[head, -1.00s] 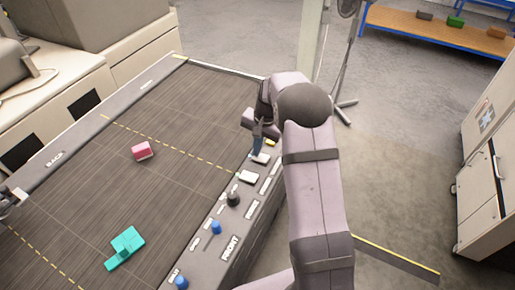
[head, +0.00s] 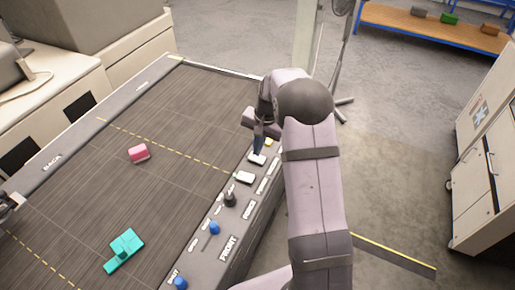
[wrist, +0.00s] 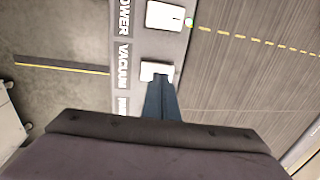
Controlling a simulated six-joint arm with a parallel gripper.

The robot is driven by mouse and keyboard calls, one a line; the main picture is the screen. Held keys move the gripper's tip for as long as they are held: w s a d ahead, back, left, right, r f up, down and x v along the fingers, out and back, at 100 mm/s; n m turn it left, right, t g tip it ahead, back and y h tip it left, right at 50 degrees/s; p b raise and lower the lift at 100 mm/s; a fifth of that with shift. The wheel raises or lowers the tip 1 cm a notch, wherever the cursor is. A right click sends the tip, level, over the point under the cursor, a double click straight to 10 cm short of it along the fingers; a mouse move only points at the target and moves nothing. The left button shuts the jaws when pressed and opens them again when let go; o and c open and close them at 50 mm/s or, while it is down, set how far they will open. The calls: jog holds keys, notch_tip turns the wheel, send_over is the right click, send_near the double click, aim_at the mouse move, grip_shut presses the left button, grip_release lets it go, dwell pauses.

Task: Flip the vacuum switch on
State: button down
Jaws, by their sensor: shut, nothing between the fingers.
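The vacuum switch (wrist: 154,70) is a white rocker beside the VACUUM label in the wrist view. In the head view, the same switch (head: 256,160) sits on the front control strip, under my fingertips. My gripper (wrist: 160,82) is shut and empty, its dark blue fingers pointing down at the switch's edge. It also shows in the head view (head: 258,151). The fingers cover part of the switch. They look to be at or just above it; I cannot tell whether they touch. No lit lamp shows beside this switch; the fingers may hide one.
The white power switch (wrist: 165,16) is beside it, with a green light (wrist: 190,22). A black knob (head: 230,198) and blue knobs (head: 214,228) stand along the strip. A pink block (head: 139,153) and a teal piece (head: 124,250) lie on the dark table (head: 180,120).

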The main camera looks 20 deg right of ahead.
aim_at(259, 158)
notch_tip(259, 158, up, 13)
jog(key=s+d+b, duration=0.1)
jog(key=b, duration=0.1)
jog(key=shift+s+d+f, duration=0.2)
jog(key=shift+s, duration=0.05)
jog(key=shift+f+b, duration=0.2)
jog(key=shift+b, duration=0.3)
jog(key=b, duration=0.2)
jog(key=w+a+b, duration=0.1)
jog(key=b, duration=0.2)
jog(key=shift+r, duration=0.2)
jog(key=shift+r, duration=0.1)
jog(key=f+p, duration=0.1)
jog(key=f, duration=0.3)
jog(key=w+a+f+p, duration=0.1)
jog(key=f, duration=0.4)
jog(key=f+p, duration=0.1)
jog(key=f, duration=0.3)
jog(key=shift+w+a+f+p, duration=0.2)
jog(key=shift+a+f+p, duration=0.1)
jog(key=shift+f, duration=0.1)
